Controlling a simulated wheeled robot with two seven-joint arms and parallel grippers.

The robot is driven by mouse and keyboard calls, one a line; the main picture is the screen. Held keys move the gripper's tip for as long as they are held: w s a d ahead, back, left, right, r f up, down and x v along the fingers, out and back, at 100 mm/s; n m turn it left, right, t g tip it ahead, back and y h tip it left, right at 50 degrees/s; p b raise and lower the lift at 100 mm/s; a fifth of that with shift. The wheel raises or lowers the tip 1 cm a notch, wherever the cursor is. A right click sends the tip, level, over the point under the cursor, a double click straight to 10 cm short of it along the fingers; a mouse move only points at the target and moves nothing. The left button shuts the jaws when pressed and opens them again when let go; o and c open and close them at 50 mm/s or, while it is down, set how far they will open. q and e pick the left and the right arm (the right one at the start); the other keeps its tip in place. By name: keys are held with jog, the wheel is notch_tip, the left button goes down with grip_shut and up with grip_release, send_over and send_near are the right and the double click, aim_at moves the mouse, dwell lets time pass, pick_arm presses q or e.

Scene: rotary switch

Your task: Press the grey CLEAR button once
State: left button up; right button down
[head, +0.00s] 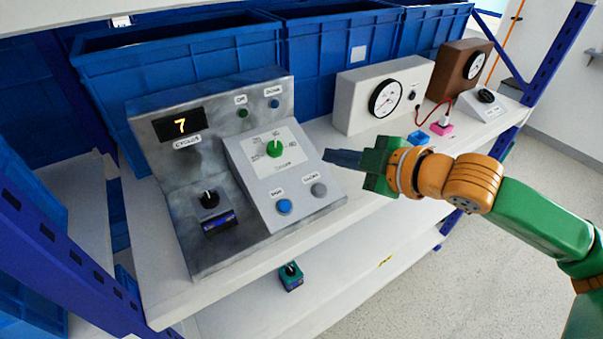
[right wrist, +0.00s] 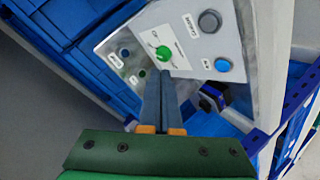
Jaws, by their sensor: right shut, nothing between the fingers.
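The grey CLEAR button (head: 319,190) is a round cap at the lower right of the sloped panel, beside the blue button (head: 284,206). In the right wrist view, the grey button (right wrist: 209,21) is near the top and the blue button (right wrist: 222,65) lies below it. My right gripper (head: 328,156) is shut and empty, to the upper right of the grey button in the head view, and appears apart from it. In the right wrist view, its dark fingers (right wrist: 161,75) lie together, with tips just below the green knob (right wrist: 163,53). My left gripper is not in view.
The metal console (head: 165,170) has a display (head: 180,126) reading 7 and a black switch (head: 209,199). A white gauge box (head: 355,95) and a brown gauge box (head: 452,72) stand behind my right gripper. Blue crates (head: 180,75) line the back.

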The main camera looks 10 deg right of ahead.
jog(key=s+d, duration=0.2)
jog(key=s, duration=0.1)
jog(key=b, duration=0.6)
send_over(320, 190)
jog(key=s+d, duration=0.2)
jog(key=s, duration=0.1)
notch_tip(320, 190, down, 6)
jog(key=shift+w+a+f+b, duration=0.1)
jog(key=shift+w+f+b, duration=0.1)
jog(key=shift+f+b, duration=0.2)
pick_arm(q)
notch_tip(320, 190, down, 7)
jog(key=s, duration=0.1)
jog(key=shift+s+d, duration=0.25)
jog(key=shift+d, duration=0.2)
pick_arm(e)
jog(key=shift+w+a+f, duration=0.2)
jog(key=shift+w+f, duration=0.1)
jog(key=shift+f, duration=0.15)
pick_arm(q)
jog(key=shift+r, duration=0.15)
pick_arm(e)
jog(key=shift+f, duration=0.1)
jog(key=shift+w+f, duration=0.1)
jog(key=shift+f, duration=0.15)
